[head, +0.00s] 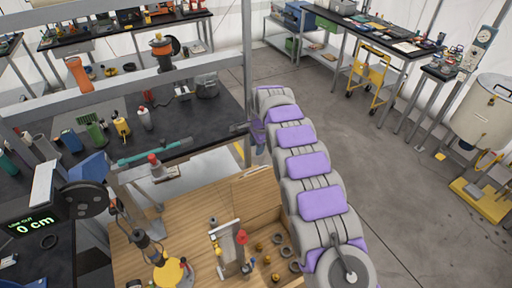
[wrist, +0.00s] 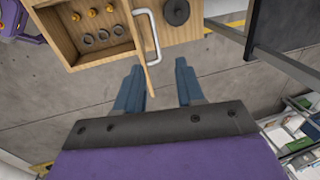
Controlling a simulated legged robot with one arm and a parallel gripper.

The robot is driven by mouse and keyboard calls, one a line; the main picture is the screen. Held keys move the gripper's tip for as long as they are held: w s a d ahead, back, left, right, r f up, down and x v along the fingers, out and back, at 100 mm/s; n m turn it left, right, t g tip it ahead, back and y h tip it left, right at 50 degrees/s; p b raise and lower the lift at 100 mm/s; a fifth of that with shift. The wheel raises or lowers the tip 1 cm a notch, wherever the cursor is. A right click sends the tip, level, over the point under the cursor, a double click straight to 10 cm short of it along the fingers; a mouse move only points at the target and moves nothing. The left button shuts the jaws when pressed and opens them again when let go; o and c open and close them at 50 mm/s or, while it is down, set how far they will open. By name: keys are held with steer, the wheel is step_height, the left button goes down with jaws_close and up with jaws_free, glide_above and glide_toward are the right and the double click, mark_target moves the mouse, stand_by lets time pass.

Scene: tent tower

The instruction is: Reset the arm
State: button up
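In the head view, my grey and purple arm stretches up from the lower right past the wooden bench. There my gripper is mostly hidden behind the arm's far end.
A wooden bench (head: 200,198) has an open compartment with rings and yellow knobs. In the wrist view, a wooden box (wrist: 78,40) has a white handle (wrist: 147,36) close to the fingers. A black-topped table (head: 205,112) stands beyond. Concrete floor (head: 400,180) is clear on the right.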

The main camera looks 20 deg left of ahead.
stand_by(0.3)
steer(key=s+d+r+n+b, duration=0.1)
steer(key=d+r, duration=0.2)
steer(key=d, duration=0.3)
steer(key=s+d+r+h, duration=0.1)
steer(key=d+r, duration=0.2)
steer(key=d, duration=0.3)
steer(key=s+d+r+n+b, duration=0.1)
steer(key=s+d+r, duration=0.15)
steer(key=d, duration=0.35)
steer(key=s+d+r+n+g+b, duration=0.15)
steer(key=s+d+r, duration=0.25)
steer(key=s+d, duration=0.6)
steer(key=s+d+f+n+b, duration=0.1)
steer(key=s+d, duration=0.4)
steer(key=s, duration=0.5)
steer(key=s+d+f+n+g+b, duration=0.1)
steer(key=s+d, duration=0.4)
steer(key=s, duration=0.6)
steer(key=s+d+f+n+b, duration=0.1)
steer(key=s+d+f+n, duration=0.1)
steer(key=s+d, duration=0.4)
steer(key=s+f, duration=0.1)
steer(key=s, duration=0.3)
steer(key=shift+s+f+g+h+b, duration=0.15)
steer(key=shift+s+g+h+b, duration=0.1)
steer(key=shift+g+h+b, duration=0.15)
